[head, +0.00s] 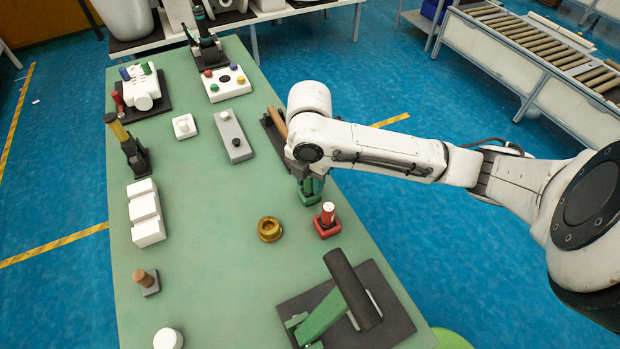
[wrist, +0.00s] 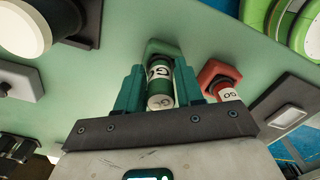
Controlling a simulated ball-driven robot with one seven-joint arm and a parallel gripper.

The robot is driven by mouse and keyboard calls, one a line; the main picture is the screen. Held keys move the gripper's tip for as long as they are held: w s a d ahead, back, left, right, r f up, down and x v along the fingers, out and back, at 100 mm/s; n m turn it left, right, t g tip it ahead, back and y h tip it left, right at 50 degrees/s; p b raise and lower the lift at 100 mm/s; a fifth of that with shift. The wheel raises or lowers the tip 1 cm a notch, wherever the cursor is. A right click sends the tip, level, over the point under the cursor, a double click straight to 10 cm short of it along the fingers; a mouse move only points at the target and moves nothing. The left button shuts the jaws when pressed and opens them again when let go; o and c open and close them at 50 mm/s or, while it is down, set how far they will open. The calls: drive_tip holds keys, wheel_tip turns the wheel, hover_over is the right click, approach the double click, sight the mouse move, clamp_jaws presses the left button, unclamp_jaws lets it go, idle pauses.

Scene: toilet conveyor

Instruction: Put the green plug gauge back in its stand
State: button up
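The green plug gauge (wrist: 160,88), a green cylinder with white "GO" markings, is between the teal fingers of my gripper (wrist: 160,80) in the wrist view. The fingers look closed on its sides. Its far end is at the green stand (wrist: 160,47); I cannot tell whether it is seated or just above. In the head view, my gripper (head: 310,183) points down at the green stand (head: 312,198), and my arm hides most of the gauge.
A red gauge (head: 328,212) stands in a red stand (head: 327,230) close beside the green one. A brass ring (head: 270,229) lies to the left. The table middle (head: 210,220) is clear.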

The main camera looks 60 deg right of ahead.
drive_tip(key=o, duration=0.3)
wheel_tip(320, 180, up, 11)
drive_tip(key=shift+f, duration=0.1)
idle(0.5)
idle(0.6)
